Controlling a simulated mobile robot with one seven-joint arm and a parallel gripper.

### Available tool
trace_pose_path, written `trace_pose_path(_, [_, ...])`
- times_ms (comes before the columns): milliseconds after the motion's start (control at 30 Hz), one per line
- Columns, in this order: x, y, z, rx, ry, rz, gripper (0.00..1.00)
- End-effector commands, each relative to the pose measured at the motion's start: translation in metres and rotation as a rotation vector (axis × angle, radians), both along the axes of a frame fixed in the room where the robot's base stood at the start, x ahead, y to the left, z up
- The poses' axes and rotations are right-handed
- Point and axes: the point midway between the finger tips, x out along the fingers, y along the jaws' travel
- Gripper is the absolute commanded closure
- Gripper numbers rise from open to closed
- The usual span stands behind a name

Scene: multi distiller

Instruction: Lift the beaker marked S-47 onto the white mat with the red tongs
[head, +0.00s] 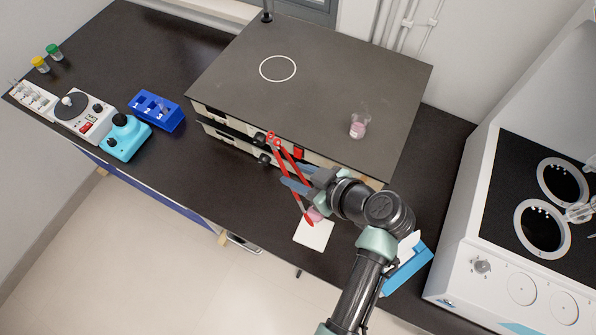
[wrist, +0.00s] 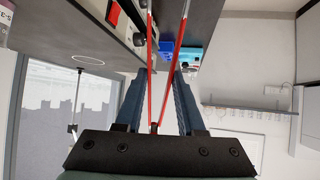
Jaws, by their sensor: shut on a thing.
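My gripper (head: 288,174) is shut on the red tongs (head: 289,168), in front of the hotplate. In the wrist view the tongs (wrist: 150,70) run lengthwise between the blue fingers of my gripper (wrist: 161,75). In the head view, a small beaker with pink contents (head: 315,213) is at the tongs' lower end, over or on the back edge of the white mat (head: 314,236); I cannot tell if it touches the mat or the tongs grip it. Another pink beaker (head: 358,126) stands on the hotplate's right side. I cannot read S-47 on either beaker.
The wide dark hotplate (head: 310,65) with a white ring stands behind my gripper. A blue rack (head: 157,112), a turquoise device (head: 125,138) and a white device (head: 83,115) stand left. A blue box (head: 407,265) is right of the mat. The counter's left middle is clear.

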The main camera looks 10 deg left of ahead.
Motion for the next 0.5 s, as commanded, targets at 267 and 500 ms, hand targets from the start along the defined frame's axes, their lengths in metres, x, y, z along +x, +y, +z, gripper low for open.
trace_pose_path(267, [0.000, 0.000, -0.034, 0.001, 0.000, -0.001, 1.00])
trace_pose_path(500, [0.000, 0.000, -0.063, 0.001, 0.001, -0.001, 1.00])
